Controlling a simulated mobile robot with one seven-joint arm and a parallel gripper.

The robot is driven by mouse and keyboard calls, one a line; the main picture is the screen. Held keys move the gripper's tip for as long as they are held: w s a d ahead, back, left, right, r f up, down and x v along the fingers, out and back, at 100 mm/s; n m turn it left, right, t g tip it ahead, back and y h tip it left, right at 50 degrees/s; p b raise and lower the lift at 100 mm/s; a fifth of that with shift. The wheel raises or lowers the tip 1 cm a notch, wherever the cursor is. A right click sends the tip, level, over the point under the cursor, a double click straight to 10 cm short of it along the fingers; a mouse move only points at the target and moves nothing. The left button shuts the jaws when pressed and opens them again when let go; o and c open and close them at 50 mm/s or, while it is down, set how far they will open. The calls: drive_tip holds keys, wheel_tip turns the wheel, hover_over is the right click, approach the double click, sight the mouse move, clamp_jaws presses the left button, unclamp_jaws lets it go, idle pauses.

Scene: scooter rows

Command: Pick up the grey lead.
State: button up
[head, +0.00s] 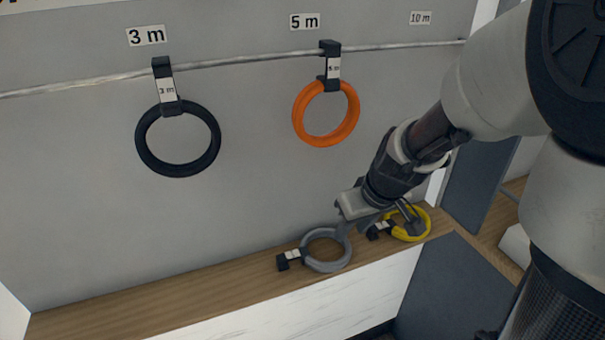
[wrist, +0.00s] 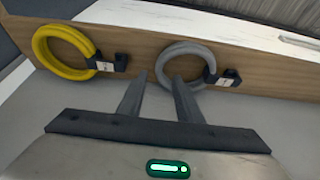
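The grey lead (head: 327,267) is a coiled ring with a black tagged clip, lying on the wooden ledge below the 3 m and 5 m hooks. In the wrist view the grey lead (wrist: 187,46) is just beyond my fingertips, its clip to the right. My gripper (head: 378,227) is above the ledge, between the grey ring and a yellow one. In the wrist view my gripper (wrist: 160,78) is open and empty, with the right finger overlapping the grey ring's near side. Whether the finger touches the ring I cannot tell.
The yellow lead (head: 424,216) lies on the ledge (head: 190,293), right of the grey one and partly behind my gripper. A black lead (head: 145,152) hangs under 3 m and an orange lead (head: 301,128) under 5 m from a rail (head: 240,55). The ledge's left part is clear.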

sight(346, 240)
drive_tip(key=b+x, duration=0.1)
drive_tip(key=x, duration=0.1)
drive_tip(key=b+x, duration=0.1)
drive_tip(key=x, duration=0.2)
drive_tip(key=shift+s+f+b, duration=0.1)
drive_tip(key=shift+f+b, duration=0.3)
drive_tip(key=shift+r, duration=0.1)
drive_tip(key=shift+c, duration=0.3)
drive_tip(key=shift+d, duration=0.1)
clamp_jaws()
